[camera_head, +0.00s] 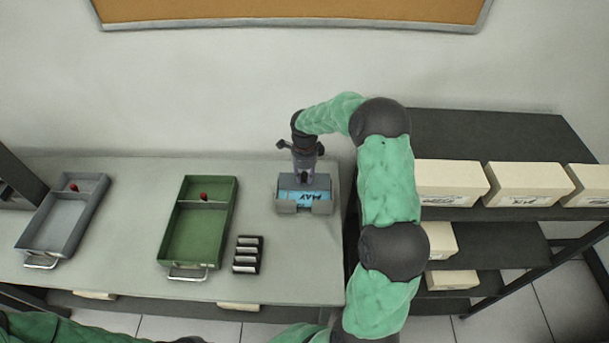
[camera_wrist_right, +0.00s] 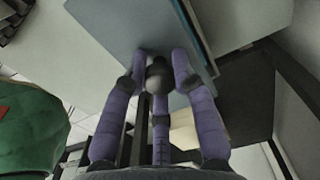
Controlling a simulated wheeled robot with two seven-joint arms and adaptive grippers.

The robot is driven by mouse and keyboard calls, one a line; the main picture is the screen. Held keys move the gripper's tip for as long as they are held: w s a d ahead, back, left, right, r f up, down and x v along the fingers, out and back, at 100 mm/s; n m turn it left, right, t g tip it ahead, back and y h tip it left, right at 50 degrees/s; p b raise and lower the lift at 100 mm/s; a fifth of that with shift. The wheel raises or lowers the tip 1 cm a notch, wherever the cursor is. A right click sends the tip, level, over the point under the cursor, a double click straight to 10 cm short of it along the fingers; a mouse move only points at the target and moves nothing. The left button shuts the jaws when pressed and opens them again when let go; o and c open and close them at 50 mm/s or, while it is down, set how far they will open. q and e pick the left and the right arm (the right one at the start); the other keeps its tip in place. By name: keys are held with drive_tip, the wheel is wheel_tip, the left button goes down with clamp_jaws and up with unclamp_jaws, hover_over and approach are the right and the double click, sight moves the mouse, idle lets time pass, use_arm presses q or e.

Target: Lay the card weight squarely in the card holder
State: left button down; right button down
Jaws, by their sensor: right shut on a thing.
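The grey card holder (camera_head: 287,209) stands near the right end of the table, with a blue card face marked "MAY" (camera_head: 304,196) showing at its front. My right gripper (camera_head: 303,172) is directly over the holder, pointing down. It is shut on the card weight, a flat grey plate (camera_wrist_right: 115,35) with a dark round knob (camera_wrist_right: 158,76). In the right wrist view the fingers (camera_wrist_right: 161,62) close around the knob. A blue edge shows beside the plate. I cannot tell whether the plate touches the cards or sits squarely. My left gripper is out of view.
A green tray (camera_head: 193,258) and a grey tray (camera_head: 45,246), each with a red item, lie to the left. A small black rack (camera_head: 247,255) stands between the green tray and the holder. A dark shelf (camera_head: 490,135) with cream boxes (camera_head: 449,182) is on the right.

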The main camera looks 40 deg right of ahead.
sight(304, 180)
drive_tip(key=shift+f, duration=0.15)
drive_tip(key=shift+f+b, duration=1.25)
drive_tip(key=shift+b, duration=0.05)
drive_tip(key=shift+f, duration=0.15)
drive_tip(key=shift+f+b, duration=1.45)
drive_tip(key=shift+f, duration=0.05)
drive_tip(key=c, duration=0.9)
unclamp_jaws()
wheel_tip(304, 180, up, 12)
